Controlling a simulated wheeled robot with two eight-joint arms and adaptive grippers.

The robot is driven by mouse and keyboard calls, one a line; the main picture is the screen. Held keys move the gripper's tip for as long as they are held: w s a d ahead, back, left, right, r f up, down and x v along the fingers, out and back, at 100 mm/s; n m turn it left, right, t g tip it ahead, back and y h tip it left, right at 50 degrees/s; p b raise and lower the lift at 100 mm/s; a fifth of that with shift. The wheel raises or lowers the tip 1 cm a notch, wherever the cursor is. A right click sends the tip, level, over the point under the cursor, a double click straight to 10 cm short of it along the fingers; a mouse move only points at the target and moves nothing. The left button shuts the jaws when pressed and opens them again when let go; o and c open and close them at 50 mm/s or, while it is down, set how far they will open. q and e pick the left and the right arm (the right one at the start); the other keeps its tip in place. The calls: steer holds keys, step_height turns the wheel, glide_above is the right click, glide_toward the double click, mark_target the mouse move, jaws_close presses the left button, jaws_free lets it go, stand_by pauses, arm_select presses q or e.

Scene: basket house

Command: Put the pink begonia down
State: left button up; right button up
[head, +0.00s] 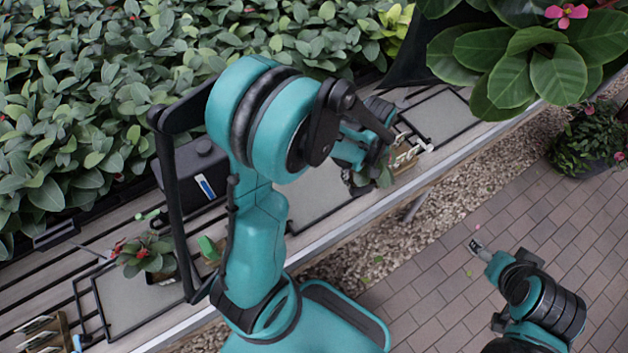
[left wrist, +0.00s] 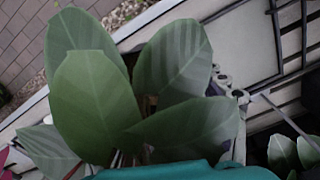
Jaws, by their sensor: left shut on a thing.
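My left gripper (head: 368,152) reaches over the slatted bench in the head view and is shut on a leafy plant, taken to be the pink begonia (head: 378,180). Only a few of its dark leaves show below the gripper; its pot is hidden. In the left wrist view the begonia's broad green leaves (left wrist: 95,100) fill the middle, with a bit of pink at the lower left edge. I cannot tell whether its pot touches the bench. My right gripper (head: 475,247) is over the brick paving, away from the bench; its fingers are too small to read.
A red-flowered potted plant (head: 145,255) stands on the bench at left, near a grey panel (head: 125,300). A black box (head: 195,172) stands behind my left arm. A large pink-flowered plant (head: 558,75) overhangs at upper right.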

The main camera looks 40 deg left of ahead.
mark_target(359, 181)
arm_select(q)
steer(key=n, duration=0.2)
steer(key=r+n, duration=0.1)
steer(key=shift+s, duration=0.25)
steer(key=n, duration=0.1)
steer(key=n+p, duration=0.1)
steer(key=n, duration=0.1)
steer(key=r+n, duration=0.1)
steer(key=shift+s+d+n, duration=0.25)
steer(key=shift+s+n, duration=0.05)
steer(key=shift+s, duration=0.1)
steer(key=n, duration=0.3)
steer(key=n+p, duration=0.1)
steer(key=shift+s+a+r+n, duration=0.1)
steer(key=shift+s+r+n, duration=0.1)
steer(key=shift+s+n, duration=0.1)
steer(key=shift+w+a+f, duration=0.1)
steer(key=shift+a+f, duration=0.1)
steer(key=shift+a, duration=0.05)
steer(key=w+a+f+b, duration=0.1)
steer(key=a+f, duration=0.2)
steer(key=a+f+b, duration=0.2)
steer(key=a+f, duration=0.2)
steer(key=w+a+f+b, duration=0.1)
steer(key=a+f, duration=0.2)
steer(key=shift+w+a+f, duration=0.15)
steer(key=shift+w+a, duration=0.15)
steer(key=shift+a, duration=0.05)
steer(key=shift+f, duration=0.2)
